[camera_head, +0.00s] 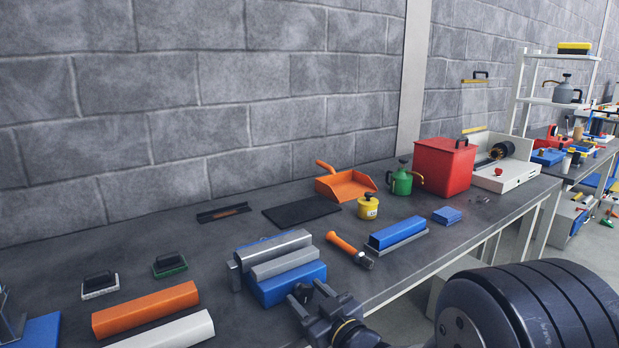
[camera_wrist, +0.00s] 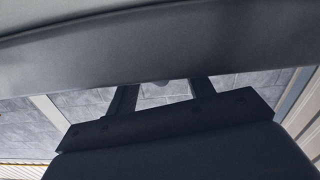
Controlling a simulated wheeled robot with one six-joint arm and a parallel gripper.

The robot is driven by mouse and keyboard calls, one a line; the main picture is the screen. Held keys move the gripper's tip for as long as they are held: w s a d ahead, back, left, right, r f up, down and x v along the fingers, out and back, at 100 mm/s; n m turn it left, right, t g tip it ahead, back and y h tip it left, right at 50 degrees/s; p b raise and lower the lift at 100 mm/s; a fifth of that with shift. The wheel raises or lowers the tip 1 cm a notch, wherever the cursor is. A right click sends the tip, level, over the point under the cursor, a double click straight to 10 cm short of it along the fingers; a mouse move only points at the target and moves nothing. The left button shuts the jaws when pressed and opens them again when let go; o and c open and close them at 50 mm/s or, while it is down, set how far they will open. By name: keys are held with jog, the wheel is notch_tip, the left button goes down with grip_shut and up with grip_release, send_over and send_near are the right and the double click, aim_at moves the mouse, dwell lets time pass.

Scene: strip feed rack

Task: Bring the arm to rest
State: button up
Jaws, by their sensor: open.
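My gripper (camera_head: 309,296) is in the lower middle of the head view, in front of the grey workbench (camera_head: 225,255). Its jaws stand apart. In the wrist view its two dark fingers (camera_wrist: 163,93) show with a gap between them, and only pale block wall is seen through the gap. No object is held. Part of my dark, ribbed arm fills the lower right of the head view. In the wrist view, large dark surfaces hide most of the scene.
Orange (camera_head: 146,309) and white bars lie left. A red canister (camera_head: 443,167) stands farther back, before the block wall (camera_head: 200,90).

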jog(key=m+p, duration=0.3)
jog(key=p, duration=0.1)
jog(key=m+p, duration=0.4)
jog(key=p, duration=0.1)
jog(key=shift+w+d+r, duration=0.1)
jog(key=shift+d+r, duration=0.05)
jog(key=shift+d, duration=0.25)
jog(key=b+v, duration=0.1)
jog(key=v, duration=0.9)
jog(key=shift+s+b, duration=0.3)
jog(key=shift+d, duration=0.1)
